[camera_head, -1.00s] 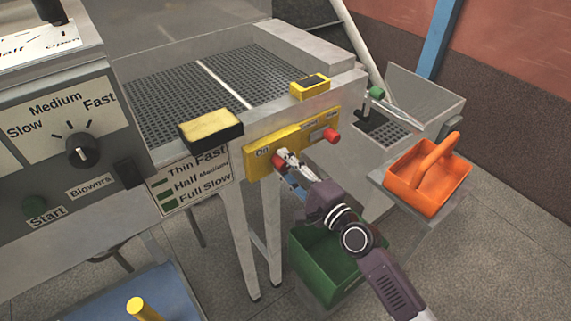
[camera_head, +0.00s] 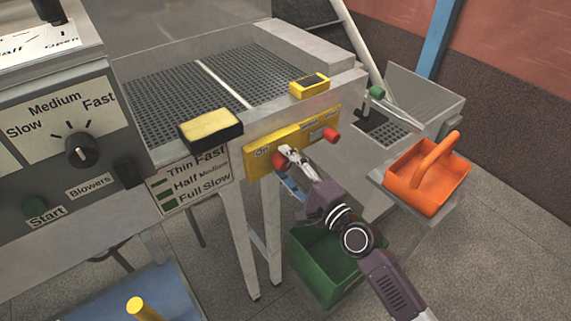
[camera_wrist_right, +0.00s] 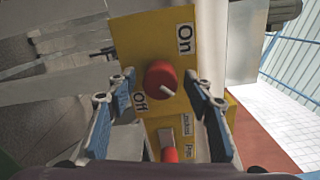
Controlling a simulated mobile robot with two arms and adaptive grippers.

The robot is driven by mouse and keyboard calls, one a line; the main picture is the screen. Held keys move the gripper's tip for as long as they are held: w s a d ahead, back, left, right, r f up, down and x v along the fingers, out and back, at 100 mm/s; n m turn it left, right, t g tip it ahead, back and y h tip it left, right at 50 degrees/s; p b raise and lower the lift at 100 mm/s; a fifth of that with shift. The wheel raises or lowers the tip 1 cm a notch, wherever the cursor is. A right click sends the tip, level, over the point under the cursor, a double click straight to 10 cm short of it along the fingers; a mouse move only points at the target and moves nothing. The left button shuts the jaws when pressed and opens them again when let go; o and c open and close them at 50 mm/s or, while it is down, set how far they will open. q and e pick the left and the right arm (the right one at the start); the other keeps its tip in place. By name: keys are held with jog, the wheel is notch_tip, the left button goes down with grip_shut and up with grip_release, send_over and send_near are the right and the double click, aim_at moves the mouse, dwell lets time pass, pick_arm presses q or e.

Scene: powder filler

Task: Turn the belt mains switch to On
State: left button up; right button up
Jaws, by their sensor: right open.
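The belt mains switch is a red knob (camera_wrist_right: 161,79) with a pale pointer mark, on a yellow panel (camera_head: 259,168) fixed to the front of the belt frame. In the right wrist view, an "On" label (camera_wrist_right: 184,40) is above the knob and an "Off" label (camera_wrist_right: 140,103) is at its lower left. The pale mark points to the lower right. My right gripper (camera_wrist_right: 164,88) is open, with its blue fingers on both sides of the knob. In the head view the right gripper (camera_head: 284,160) partly covers the knob. My left gripper is not in view.
A second red knob (camera_head: 331,135) is on the panel's right part. A green-knobbed lever (camera_head: 377,93) and an orange carrier (camera_head: 424,180) are to the right. A green bin (camera_head: 322,262) stands below my right arm. A black-and-yellow block (camera_head: 211,130) sits on the belt edge.

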jog(key=v, duration=1.1)
jog(key=shift+s+d, duration=0.25)
jog(key=shift+s, duration=0.05)
